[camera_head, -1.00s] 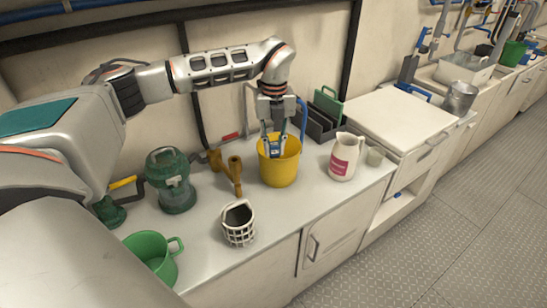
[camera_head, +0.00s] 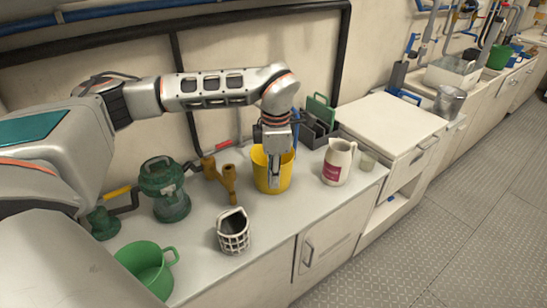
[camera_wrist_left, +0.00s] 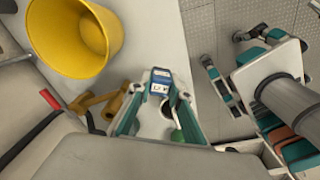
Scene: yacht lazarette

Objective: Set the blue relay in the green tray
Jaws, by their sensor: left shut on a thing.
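The blue relay (camera_wrist_left: 160,82) is a small blue block with a pale label. In the left wrist view it sits between the fingertips of my left gripper (camera_wrist_left: 158,98), which is shut on it. In the head view my left gripper (camera_head: 273,180) points down and overlaps the front of the yellow bucket (camera_head: 259,172); the relay cannot be made out there. In the wrist view the bucket (camera_wrist_left: 72,40) is apart from the fingers, to the upper left. I cannot make out a green tray for certain in either view. My right gripper does not show.
On the worktop (camera_head: 200,270) stand a green mug (camera_head: 147,268), a green lantern (camera_head: 164,190), brown fittings (camera_head: 222,180), a wire-caged cup (camera_head: 234,232) and a white jug (camera_head: 338,162). A dark divided holder (camera_head: 318,128) with a green item stands behind.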

